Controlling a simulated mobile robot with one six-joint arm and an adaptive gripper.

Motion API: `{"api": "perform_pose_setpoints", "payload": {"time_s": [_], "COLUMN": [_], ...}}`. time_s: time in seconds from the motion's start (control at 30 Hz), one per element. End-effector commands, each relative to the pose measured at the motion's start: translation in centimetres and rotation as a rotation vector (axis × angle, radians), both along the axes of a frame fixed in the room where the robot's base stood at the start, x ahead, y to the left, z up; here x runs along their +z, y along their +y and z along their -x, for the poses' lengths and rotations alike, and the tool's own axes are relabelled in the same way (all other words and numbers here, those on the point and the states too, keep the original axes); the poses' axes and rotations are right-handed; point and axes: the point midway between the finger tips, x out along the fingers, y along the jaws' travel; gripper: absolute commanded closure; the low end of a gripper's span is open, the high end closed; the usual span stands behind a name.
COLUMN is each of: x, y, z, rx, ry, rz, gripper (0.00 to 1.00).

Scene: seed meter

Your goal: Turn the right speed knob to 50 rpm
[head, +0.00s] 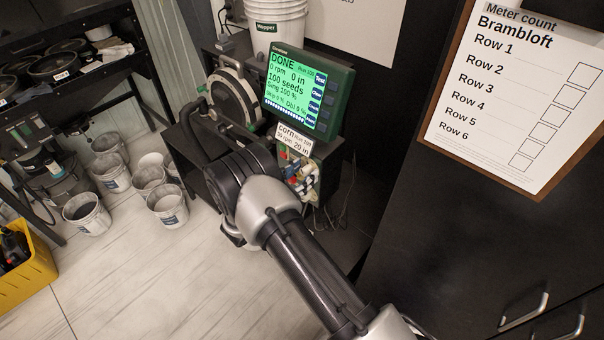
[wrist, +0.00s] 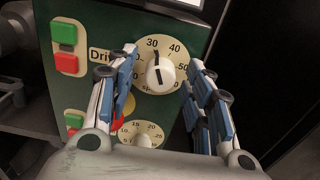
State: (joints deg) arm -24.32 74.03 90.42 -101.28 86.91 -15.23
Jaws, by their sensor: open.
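In the wrist view, a cream knob (wrist: 159,75) sits on a round dial on the green panel (wrist: 95,80). The dial shows 30, 40 and 50; its lower lettering, starting "sp", is partly hidden. The knob's dark mark points just left of straight up, close to 30. My gripper (wrist: 163,60) is open, its blue-and-white fingers left and right of the knob, with gaps on both sides. In the head view my gripper (head: 300,180) is at the panel below the screen, and the knob cannot be made out there.
A second dial (wrist: 141,134) lies below, partly covered by my gripper. Green and red buttons (wrist: 65,48) are at left. The screen (head: 296,92) reads DONE, 0 rpm. A card (head: 294,141) saying corn hangs below it. Buckets (head: 168,204) stand on the floor at left.

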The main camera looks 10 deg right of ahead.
Motion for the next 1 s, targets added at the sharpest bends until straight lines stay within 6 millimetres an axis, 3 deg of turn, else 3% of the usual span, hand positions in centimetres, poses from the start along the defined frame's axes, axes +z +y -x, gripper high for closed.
{"api": "perform_pose_setpoints", "payload": {"time_s": [0.23, 0.87, 1.0], "x": [-0.02, -0.01, -0.03], "y": [-0.04, -0.04, -0.04], "z": [-0.03, 0.0, 0.0], "rx": [0.0, 0.0, 0.0], "ry": [0.0, 0.0, -0.002], "rz": [0.0, 0.0, -0.001], "gripper": [0.54, 0.96, 0.98]}}
